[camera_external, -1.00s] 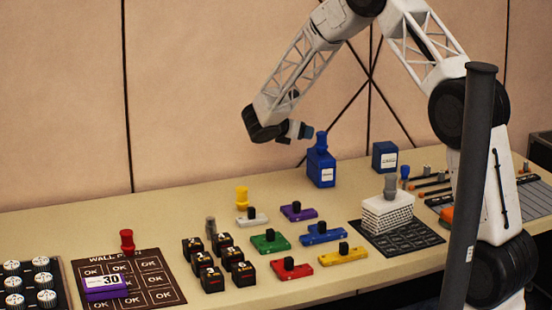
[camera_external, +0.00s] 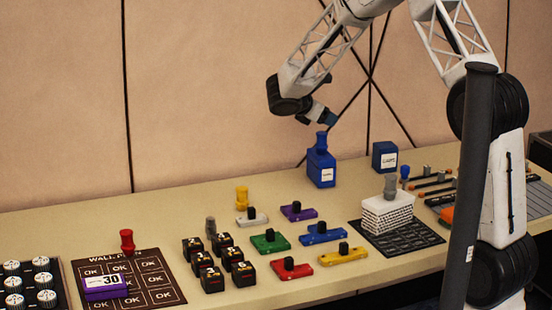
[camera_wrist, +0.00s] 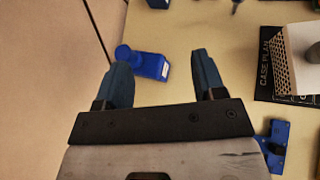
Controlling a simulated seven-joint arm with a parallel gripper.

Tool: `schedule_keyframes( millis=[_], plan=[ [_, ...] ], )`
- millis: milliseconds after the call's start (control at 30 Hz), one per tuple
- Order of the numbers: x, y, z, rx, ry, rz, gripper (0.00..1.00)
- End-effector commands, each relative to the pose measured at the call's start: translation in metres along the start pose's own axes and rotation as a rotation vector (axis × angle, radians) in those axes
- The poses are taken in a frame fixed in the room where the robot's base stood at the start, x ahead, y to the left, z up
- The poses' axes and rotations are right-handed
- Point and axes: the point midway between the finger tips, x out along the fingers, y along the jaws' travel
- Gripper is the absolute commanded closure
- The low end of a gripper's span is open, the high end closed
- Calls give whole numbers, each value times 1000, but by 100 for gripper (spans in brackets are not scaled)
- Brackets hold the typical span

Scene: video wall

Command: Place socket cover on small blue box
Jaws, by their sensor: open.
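My gripper (camera_external: 328,118) is open and empty, above and slightly right of a blue box (camera_external: 321,168) with a white label and a blue knob (camera_external: 321,140) on top. In the wrist view the same box (camera_wrist: 152,66) and its knob (camera_wrist: 122,52) show beyond and between the spread blue fingers of my gripper (camera_wrist: 161,59), apart from them. A second, plain-topped blue box (camera_external: 384,155) stands to the right. No part is clearly marked as the socket cover; I cannot tell if the knob belongs to it.
A white perforated box with a grey knob (camera_external: 388,212) stands on a dark mat (camera_external: 420,236). Coloured bars with black knobs, such as the blue bar (camera_external: 322,234), and several black numbered blocks (camera_external: 212,279) lie in front. A dark post (camera_external: 470,190) stands in the foreground.

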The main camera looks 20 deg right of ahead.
Motion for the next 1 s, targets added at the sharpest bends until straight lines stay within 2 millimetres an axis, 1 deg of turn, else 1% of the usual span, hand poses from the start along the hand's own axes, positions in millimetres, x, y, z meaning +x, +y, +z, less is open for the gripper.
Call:
schedule_keyframes(
  millis=[33, 100, 267, 300, 500, 700, 1000],
  plan=[
    [-4, -12, 14, 41, 18, -15, 37],
    [-9, -29, 28, 102, 47, -42, 37],
    [-22, -68, 56, 239, 109, -98, 37],
    [-25, -78, 63, 273, 125, -113, 37],
    [-42, -128, 92, 446, 200, -186, 37],
    [-61, -179, 116, 620, 274, -258, 37],
    [-88, -256, 138, 877, 381, -375, 37]
  ],
)
